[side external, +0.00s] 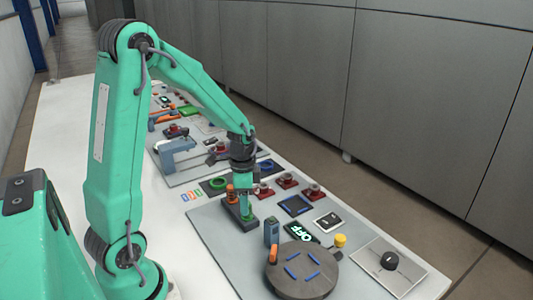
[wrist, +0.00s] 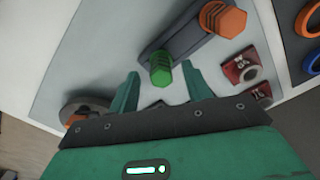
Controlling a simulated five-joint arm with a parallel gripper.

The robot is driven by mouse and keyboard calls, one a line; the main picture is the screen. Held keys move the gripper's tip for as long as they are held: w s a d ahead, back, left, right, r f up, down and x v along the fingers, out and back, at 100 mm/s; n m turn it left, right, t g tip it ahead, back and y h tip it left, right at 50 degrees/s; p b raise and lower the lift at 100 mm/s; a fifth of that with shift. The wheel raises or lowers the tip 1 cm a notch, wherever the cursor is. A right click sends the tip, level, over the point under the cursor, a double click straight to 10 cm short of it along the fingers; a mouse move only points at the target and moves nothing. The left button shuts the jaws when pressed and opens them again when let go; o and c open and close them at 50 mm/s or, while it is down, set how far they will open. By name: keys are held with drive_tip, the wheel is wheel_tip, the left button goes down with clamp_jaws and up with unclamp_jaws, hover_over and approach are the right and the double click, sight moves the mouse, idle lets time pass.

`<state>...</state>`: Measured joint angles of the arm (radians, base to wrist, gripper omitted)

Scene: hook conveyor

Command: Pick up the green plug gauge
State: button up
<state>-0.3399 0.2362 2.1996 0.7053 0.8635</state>
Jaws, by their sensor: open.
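The green plug gauge (wrist: 160,72) has a ribbed side and stands in one end of a dark grey holder block (wrist: 185,40). An orange plug gauge (wrist: 222,20) stands in the other end. My gripper (wrist: 159,74) is open, with one finger on each side of the green gauge in the wrist view and gaps between; I cannot tell how far down the fingers reach. In the side view my gripper (side external: 245,197) points down over the holder (side external: 240,224), the orange gauge (side external: 231,192) is beside it, and the green gauge is mostly hidden.
Red blocks with metal rings (wrist: 240,68) lie to the right in the wrist view.

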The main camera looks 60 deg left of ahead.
drive_tip(key=shift+f, duration=1.65)
clamp_jaws()
